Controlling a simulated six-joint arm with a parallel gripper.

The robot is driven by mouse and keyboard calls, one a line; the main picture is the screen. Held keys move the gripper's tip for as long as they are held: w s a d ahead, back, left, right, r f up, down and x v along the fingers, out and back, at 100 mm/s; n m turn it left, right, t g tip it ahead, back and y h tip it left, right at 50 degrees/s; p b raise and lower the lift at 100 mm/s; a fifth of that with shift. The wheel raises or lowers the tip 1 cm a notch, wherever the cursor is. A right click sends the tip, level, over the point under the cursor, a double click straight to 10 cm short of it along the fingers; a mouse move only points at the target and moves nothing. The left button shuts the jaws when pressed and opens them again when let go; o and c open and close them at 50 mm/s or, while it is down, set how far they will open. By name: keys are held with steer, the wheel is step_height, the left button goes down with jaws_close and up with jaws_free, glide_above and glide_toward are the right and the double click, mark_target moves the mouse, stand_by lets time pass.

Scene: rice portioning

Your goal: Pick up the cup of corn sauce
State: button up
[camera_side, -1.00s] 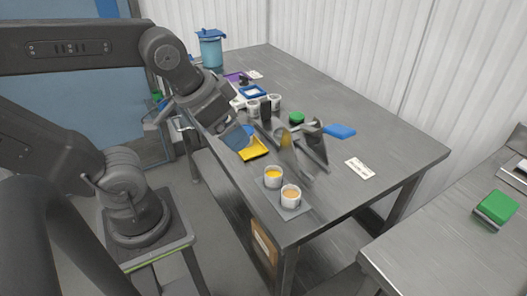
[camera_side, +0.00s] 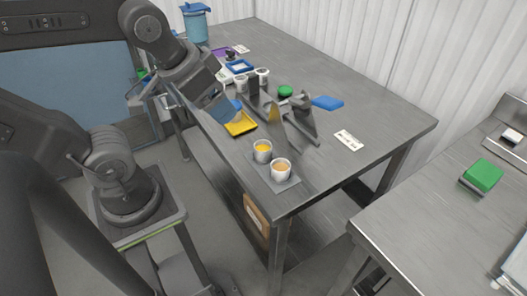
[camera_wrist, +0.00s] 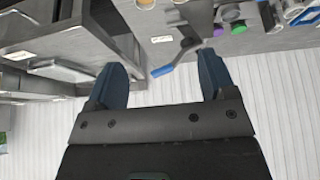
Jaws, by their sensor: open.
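A white cup with yellow sauce (camera_side: 263,151), which looks like the corn sauce, stands upright on a small grey mat (camera_side: 291,186) near the table's front corner. Beside it, closer to the corner, is a cup with orange-tan sauce (camera_side: 281,169). My gripper (camera_side: 222,108) is above the table's left edge by the yellow tray, up and left of both cups and apart from them. In the wrist view my gripper (camera_wrist: 162,78) has its two blue fingers wide apart with nothing between them. A cup with orange-yellow contents (camera_wrist: 146,3) is cut off at the top there.
A yellow tray (camera_side: 241,123) lies just below my gripper. A metal stand (camera_side: 300,122) and a blue-handled tool (camera_side: 326,102) are behind the cups. White cups (camera_side: 262,76) and a green-topped item (camera_side: 285,91) stand farther back. The tabletop right of the cups is largely clear.

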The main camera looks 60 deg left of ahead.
steer(key=m, duration=0.1)
steer(key=m+g+y, duration=0.3)
steer(key=m+y, duration=0.3)
steer(key=m, duration=1.5)
glide_toward(263, 147)
steer(key=shift+w+a+f+m, duration=0.15)
steer(key=shift+a+f, duration=0.15)
steer(key=shift+f, duration=0.2)
steer(key=shift+w+a+f+m, duration=0.15)
steer(key=shift+a+f, duration=0.15)
steer(key=shift+f, duration=0.15)
steer(key=shift+s+d+f+x, duration=0.1)
steer(key=shift+s+x, duration=0.05)
steer(key=shift+x, duration=1.15)
steer(key=shift+s+d+f+x, duration=0.1)
steer(key=shift+s+x, duration=0.1)
steer(key=shift+x, duration=1.1)
steer(key=shift+c, duration=0.2)
steer(key=c, duration=1)
steer(key=shift+o, duration=0.2)
steer(key=shift+r, duration=0.25)
